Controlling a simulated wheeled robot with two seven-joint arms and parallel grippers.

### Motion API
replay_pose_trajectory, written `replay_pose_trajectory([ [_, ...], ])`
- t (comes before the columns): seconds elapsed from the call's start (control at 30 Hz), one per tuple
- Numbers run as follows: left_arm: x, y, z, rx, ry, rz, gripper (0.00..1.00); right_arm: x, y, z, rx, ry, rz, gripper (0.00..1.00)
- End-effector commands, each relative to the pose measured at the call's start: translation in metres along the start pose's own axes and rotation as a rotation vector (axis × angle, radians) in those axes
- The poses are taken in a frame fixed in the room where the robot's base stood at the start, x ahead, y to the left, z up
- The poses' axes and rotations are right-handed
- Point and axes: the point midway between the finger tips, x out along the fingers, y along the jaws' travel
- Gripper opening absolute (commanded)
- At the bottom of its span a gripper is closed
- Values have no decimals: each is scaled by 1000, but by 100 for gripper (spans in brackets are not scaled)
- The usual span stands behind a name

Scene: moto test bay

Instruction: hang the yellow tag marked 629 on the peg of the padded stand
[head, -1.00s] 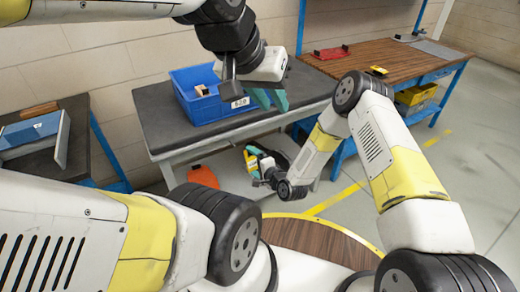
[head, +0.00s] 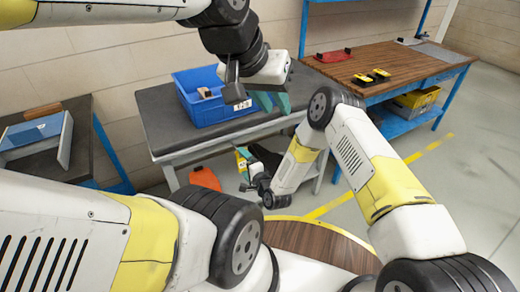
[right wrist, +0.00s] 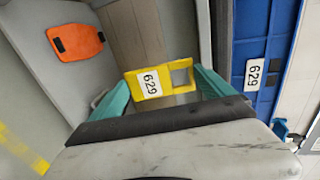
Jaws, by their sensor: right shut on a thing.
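The yellow tag (right wrist: 138,83) carries a white label marked 629 and has a square opening at one end. In the right wrist view it sits between the teal fingers of my right gripper (right wrist: 160,90), which is shut on it. In the head view my right gripper (head: 243,160) is low in front of the dark bench, with a bit of yellow at its fingers. My left gripper (head: 272,102) is higher, above the bench's front edge, with its teal fingers apart and nothing seen between them. I cannot pick out the padded stand or its peg with certainty.
A blue bin (head: 190,108), also labelled 629 in the right wrist view (right wrist: 252,104), stands on the dark bench (head: 153,105). An orange object (head: 205,178) is below. A wooden bench (head: 425,62) at right holds a red item (head: 333,56) and small black-and-yellow items (head: 380,74).

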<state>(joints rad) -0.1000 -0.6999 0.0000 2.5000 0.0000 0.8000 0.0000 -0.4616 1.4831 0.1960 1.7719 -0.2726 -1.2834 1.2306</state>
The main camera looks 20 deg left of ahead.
Motion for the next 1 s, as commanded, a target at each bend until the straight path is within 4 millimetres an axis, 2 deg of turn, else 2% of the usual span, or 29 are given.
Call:
replay_pose_trajectory([
  [0.8, 0, 0, 0, 0, 0, 0, 26, 49, -7, 0, -1, 0, -2, 54],
  [1.0, 0, 0, 0, 0, 0, 0, 26, 58, -3, 0, 1, 0, -1, 54],
])
